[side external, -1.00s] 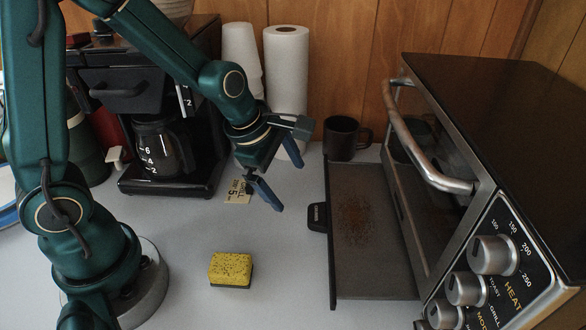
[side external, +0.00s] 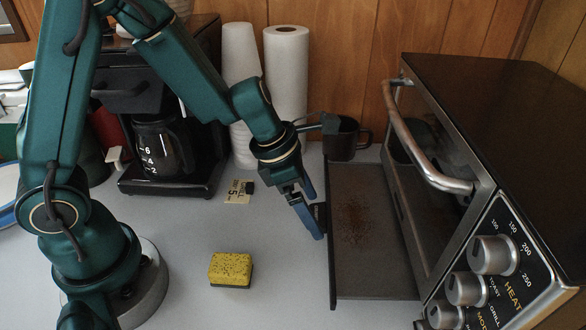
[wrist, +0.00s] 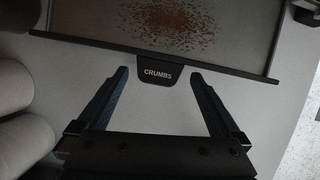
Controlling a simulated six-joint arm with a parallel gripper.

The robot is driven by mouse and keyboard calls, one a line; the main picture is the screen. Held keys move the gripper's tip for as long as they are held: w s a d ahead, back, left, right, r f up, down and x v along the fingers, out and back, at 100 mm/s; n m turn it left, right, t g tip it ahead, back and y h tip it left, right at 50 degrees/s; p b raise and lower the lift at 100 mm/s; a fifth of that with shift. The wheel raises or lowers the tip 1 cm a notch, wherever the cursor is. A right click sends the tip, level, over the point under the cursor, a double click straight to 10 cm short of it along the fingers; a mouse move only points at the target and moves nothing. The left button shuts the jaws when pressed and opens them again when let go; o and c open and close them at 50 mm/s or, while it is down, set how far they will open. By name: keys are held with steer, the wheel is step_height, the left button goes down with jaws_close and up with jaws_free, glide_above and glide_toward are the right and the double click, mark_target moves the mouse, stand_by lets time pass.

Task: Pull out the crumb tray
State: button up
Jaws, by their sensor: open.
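The crumb tray (side external: 372,262) is a dark flat tray that sticks out from under the toaster oven (side external: 490,120). Brown crumbs lie on it. In the wrist view the tray (wrist: 100,20) spans the top, and its black tab handle marked CRUMBS (wrist: 157,72) points toward my gripper. My gripper (side external: 312,215) is at the tray's left edge, by the handle, which it partly hides in the side view. In the wrist view my gripper (wrist: 162,75) is open, with one blue finger on each side of the tab and gaps between.
A yellow sponge (side external: 231,268) lies on the counter left of the tray. A dark mug (side external: 340,140) stands behind the tray.

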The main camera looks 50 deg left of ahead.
steer(key=shift+f, duration=0.3)
jaws_close()
steer(key=shift+s+a, duration=1.3)
steer(key=shift+a, duration=0.15)
jaws_free()
steer(key=shift+r, duration=0.15)
